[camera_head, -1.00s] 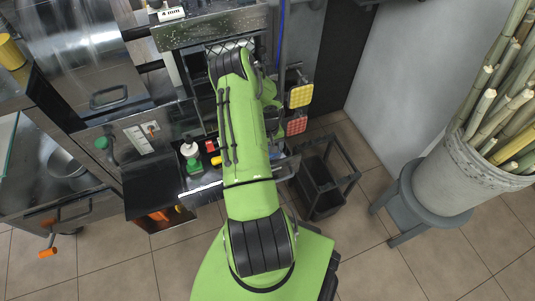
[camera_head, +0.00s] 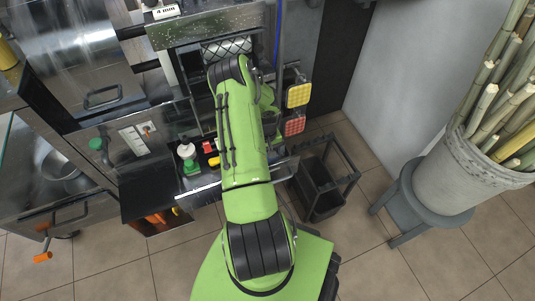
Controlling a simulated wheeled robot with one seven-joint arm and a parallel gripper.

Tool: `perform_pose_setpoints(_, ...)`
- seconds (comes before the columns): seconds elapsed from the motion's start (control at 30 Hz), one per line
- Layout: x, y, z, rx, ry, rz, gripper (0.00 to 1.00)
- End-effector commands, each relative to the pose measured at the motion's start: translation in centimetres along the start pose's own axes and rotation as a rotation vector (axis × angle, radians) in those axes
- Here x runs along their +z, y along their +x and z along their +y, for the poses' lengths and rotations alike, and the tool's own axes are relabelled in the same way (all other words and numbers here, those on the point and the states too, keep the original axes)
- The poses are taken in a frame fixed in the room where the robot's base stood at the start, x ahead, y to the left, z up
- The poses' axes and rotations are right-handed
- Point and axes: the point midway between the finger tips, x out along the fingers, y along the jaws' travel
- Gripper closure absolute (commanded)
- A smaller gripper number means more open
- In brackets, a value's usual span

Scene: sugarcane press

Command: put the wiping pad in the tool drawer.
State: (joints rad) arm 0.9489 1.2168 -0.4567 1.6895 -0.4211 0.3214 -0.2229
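Two square, grid-textured pieces, one yellow (camera_head: 298,95) and one red (camera_head: 294,126), are by the machine's right side, just right of my arm. I cannot tell whether either is the wiping pad. What looks like a pulled-out drawer (camera_head: 206,187) lies at the machine's front, partly covered by my arm. A white and green bottle (camera_head: 187,153) and small red and yellow items (camera_head: 210,147) show in or just behind it. I cannot tell whether it is the tool drawer. My green arm reaches over it toward the machine and hides my gripper.
A black open-framed bin (camera_head: 318,188) stands on the floor right of my arm. A bucket of cane (camera_head: 460,175) sits on a grey stool (camera_head: 411,206) farther right. A dark shelf (camera_head: 148,198) with orange items below it is left of the drawer. Tiled floor between bin and stool is clear.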

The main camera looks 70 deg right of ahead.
Motion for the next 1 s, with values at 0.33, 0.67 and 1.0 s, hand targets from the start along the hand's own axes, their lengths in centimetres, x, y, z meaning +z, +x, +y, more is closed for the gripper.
perform_pose_setpoints(0.33, 0.1, -2.3, 0.0, 0.001, 0.0, 0.003, 0.0)
perform_pose_setpoints(0.67, 0.0, -11.2, 0.0, 0.0, 0.0, 0.004, 0.0)
perform_pose_setpoints(1.0, 0.1, -13.3, 0.0, 0.0, 0.0, 0.0, 0.0)
